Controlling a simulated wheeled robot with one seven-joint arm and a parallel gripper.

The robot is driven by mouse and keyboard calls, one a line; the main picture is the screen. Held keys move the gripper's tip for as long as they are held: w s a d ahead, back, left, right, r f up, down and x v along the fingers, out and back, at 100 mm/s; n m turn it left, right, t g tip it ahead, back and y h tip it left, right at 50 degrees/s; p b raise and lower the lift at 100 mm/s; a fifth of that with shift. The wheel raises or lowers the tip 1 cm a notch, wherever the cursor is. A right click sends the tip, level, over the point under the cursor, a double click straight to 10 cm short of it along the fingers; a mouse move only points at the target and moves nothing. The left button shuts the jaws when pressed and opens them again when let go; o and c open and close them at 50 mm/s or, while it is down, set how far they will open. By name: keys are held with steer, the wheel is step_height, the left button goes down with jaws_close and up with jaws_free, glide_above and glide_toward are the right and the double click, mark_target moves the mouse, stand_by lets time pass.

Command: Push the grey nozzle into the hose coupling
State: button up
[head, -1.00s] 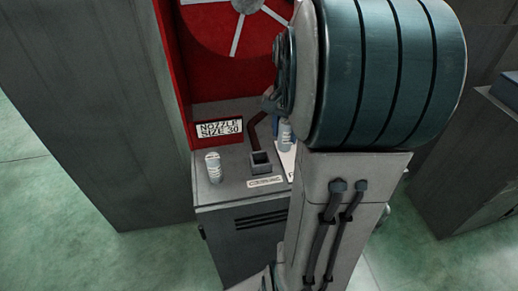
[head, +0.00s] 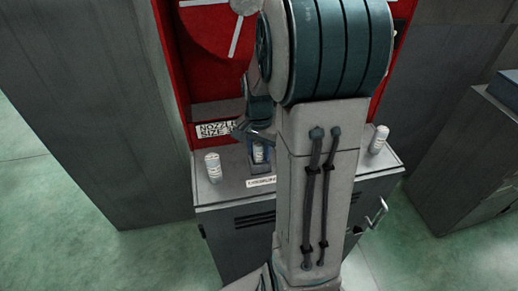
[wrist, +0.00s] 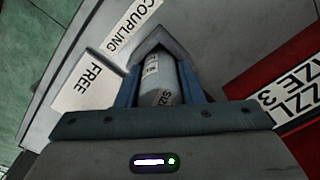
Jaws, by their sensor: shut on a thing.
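My gripper (wrist: 162,82) is shut on a grey nozzle (wrist: 160,88) with a white label, one blue finger on either side of it. In the head view the held nozzle (head: 258,153) stands about upright over the coupling, partly hidden by my arm and fingers. Another labelled nozzle (head: 213,167) stands left, and a similar one (head: 379,139) stands right.
The grey bench (head: 225,195) has a red back panel (head: 207,55) with a nozzle size sign (head: 212,130). A "COUPLING" label (wrist: 133,25) and a "FREE" card (wrist: 88,85) lie on its top. A crank handle (head: 377,213) sticks out at the bench's right.

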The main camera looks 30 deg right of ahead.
steer(key=shift+f, duration=0.15)
steer(key=o, duration=1.1)
step_height(320, 180, up, 11)
steer(key=shift+r, duration=0.1)
steer(key=shift+a+r, duration=0.1)
steer(key=shift+r, duration=0.45)
steer(key=s+a+n+t, duration=0.1)
steer(key=s+a+n, duration=0.3)
steer(key=s+a+f+n+t, duration=0.1)
steer(key=s+a+n, duration=0.2)
steer(key=s+a, duration=0.1)
steer(key=s+a+f+n+t, duration=0.1)
steer(key=s+a+n, duration=0.3)
steer(key=shift+s+f+n, duration=0.1)
steer(key=shift+s+n, duration=0.2)
steer(key=shift+s, duration=0.05)
